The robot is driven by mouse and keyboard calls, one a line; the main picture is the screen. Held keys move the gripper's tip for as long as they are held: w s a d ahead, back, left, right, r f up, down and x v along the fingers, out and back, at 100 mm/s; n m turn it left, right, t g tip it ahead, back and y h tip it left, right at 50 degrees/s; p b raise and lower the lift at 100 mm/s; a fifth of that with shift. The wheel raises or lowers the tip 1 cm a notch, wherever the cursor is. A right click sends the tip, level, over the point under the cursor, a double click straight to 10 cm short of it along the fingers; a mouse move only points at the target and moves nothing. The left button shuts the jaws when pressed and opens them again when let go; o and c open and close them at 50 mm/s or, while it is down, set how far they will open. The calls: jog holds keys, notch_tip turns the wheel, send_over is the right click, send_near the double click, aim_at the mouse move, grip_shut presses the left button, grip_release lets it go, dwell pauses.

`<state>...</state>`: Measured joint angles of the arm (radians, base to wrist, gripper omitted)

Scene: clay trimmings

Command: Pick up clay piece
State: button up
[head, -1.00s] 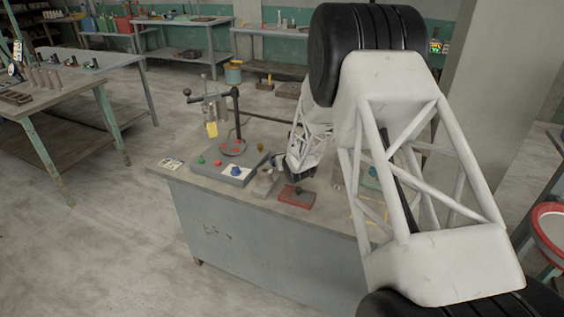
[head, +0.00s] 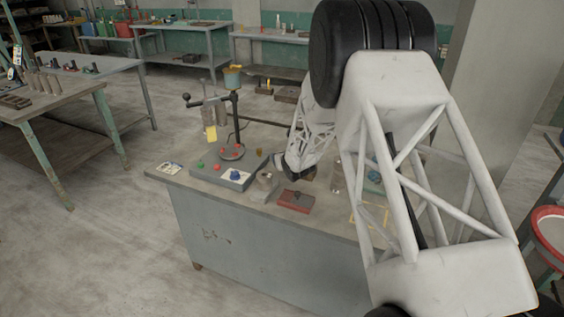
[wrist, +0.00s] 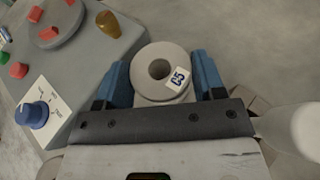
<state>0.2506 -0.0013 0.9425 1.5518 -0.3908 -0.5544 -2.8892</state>
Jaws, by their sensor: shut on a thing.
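In the head view my gripper (head: 299,172) is low over the bench, right of the grey panel. I cannot make out the held piece there.
A grey panel (head: 228,178) with coloured knobs and a round turntable (head: 232,152) lies left of my gripper. A red block (head: 296,201) sits in front on the bench (head: 250,205), with a grey object (head: 265,185) beside it. A dark stand (head: 236,118) rises behind.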

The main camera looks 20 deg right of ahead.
notch_tip(320, 180, up, 8)
jog(key=shift+f, duration=0.2)
jog(key=shift+w+a, duration=0.1)
dwell(0.7)
jog(key=shift+w+a+r+n+y, duration=0.35)
jog(key=shift+a+n+y, duration=0.15)
jog(key=shift+a+y, duration=0.1)
jog(key=s+a+n+g+y, duration=0.2)
jog(key=a+n+g+y, duration=0.4)
jog(key=a+n+y, duration=0.4)
jog(key=shift+s+a+r+n+g+y, duration=0.3)
jog(key=shift+a+n, duration=0.4)
jog(key=shift+a, duration=1.9)
jog(key=shift+w, duration=0.2)
jog(key=w, duration=0.5)
jog(key=w+f, duration=0.1)
jog(key=w, duration=0.9)
jog(key=shift+w+d+f, duration=0.2)
jog(key=shift+w+f, duration=0.1)
jog(key=shift+w, duration=0.1)
